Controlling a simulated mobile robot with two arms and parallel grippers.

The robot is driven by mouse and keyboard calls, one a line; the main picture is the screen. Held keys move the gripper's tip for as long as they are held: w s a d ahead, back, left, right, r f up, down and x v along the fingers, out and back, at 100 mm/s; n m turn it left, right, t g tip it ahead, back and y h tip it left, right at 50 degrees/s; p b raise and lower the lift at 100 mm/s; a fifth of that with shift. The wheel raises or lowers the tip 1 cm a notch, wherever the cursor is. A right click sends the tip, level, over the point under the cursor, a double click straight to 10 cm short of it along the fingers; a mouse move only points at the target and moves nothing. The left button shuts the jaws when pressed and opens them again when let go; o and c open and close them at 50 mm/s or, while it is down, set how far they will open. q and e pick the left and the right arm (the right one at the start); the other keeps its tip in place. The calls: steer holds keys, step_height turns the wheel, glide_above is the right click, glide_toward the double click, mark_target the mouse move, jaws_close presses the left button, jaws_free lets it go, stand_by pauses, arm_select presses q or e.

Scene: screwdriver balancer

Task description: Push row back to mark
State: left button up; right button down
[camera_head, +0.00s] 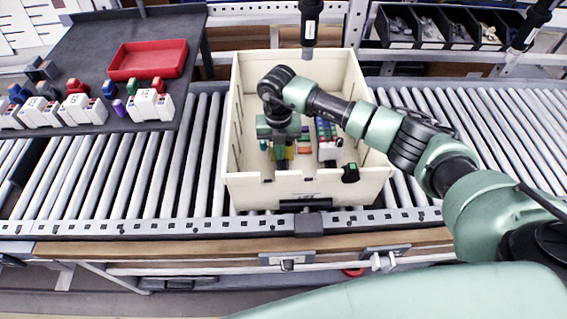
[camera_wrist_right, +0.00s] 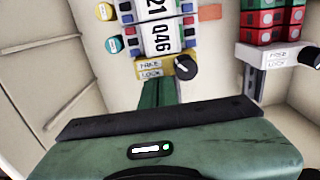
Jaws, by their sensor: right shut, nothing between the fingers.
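My right gripper (camera_head: 282,152) points down inside the cream crate (camera_head: 310,187), its fingers shut and empty. In the wrist view its green fingers (camera_wrist_right: 158,92) end close to the yellow end clamp (camera_wrist_right: 180,67) with a dark knob. I cannot tell whether they touch it. The clamp closes the near end of a row of white and blue modules (camera_wrist_right: 158,35) marked 21 and 046. A second row (camera_head: 327,137) stands to the right in the crate. The wrist view shows its red and green blocks (camera_wrist_right: 272,20) and white end clamp (camera_wrist_right: 270,55). I cannot make out the mark.
The crate stands on a roller conveyor (camera_head: 150,165). Its walls surround my gripper. A dark table at left holds a red tray (camera_head: 148,60) and several white module blocks (camera_head: 82,108). A dark tool (camera_head: 310,22) hangs above the crate's back edge. Several dark bins (camera_head: 435,25) stand behind.

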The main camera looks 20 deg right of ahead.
steer(key=shift+s+a+p, duration=0.1)
steer(key=shift+s+p, duration=0.2)
steer(key=shift+s, duration=0.1)
stand_by(0.3)
steer(key=shift+r, duration=0.1)
steer(key=shift+r+p, duration=0.7)
steer(key=shift+r, duration=0.2)
steer(key=shift+r, duration=0.1)
steer(key=shift+r+p, duration=0.35)
steer(key=shift+p, duration=0.05)
step_height(320, 180, up, 11)
steer(key=p, duration=0.7)
steer(key=shift+s+f, duration=0.15)
steer(key=shift+s, duration=0.25)
steer(key=shift+a, duration=0.1)
